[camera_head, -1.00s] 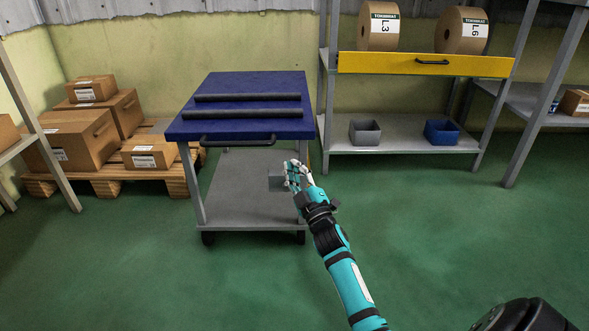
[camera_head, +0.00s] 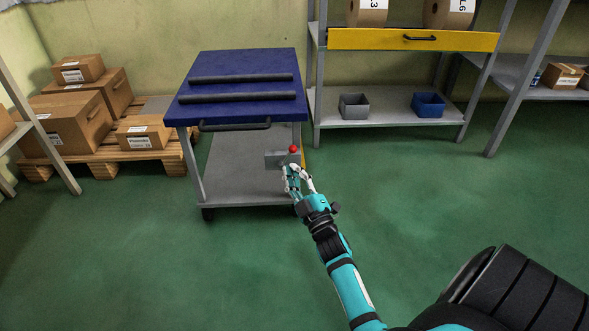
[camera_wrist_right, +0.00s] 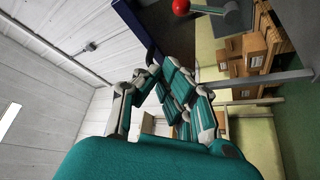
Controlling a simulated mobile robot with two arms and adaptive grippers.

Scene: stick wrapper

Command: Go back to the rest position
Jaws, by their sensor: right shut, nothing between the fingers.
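My right gripper (camera_head: 298,180) is shut and empty in the head view, just in front of the right side of the blue-topped cart (camera_head: 215,62). It also shows in the right wrist view (camera_wrist_right: 172,80), with nothing between its fingers. A grey box with a red knob (camera_head: 293,149) sits at the cart's right side, just beyond the fingertips; the red knob also shows at the top of the right wrist view (camera_wrist_right: 181,6). Whether the fingers touch the box cannot be told. My left gripper is in neither view.
Two dark bars (camera_head: 238,97) lie on the cart top. A pallet (camera_head: 105,163) with several cardboard boxes stands at the left. A shelf with a yellow drawer (camera_head: 412,40) and a blue bin (camera_head: 428,105) stands at the back right. Green floor (camera_head: 420,200) is clear on the right.

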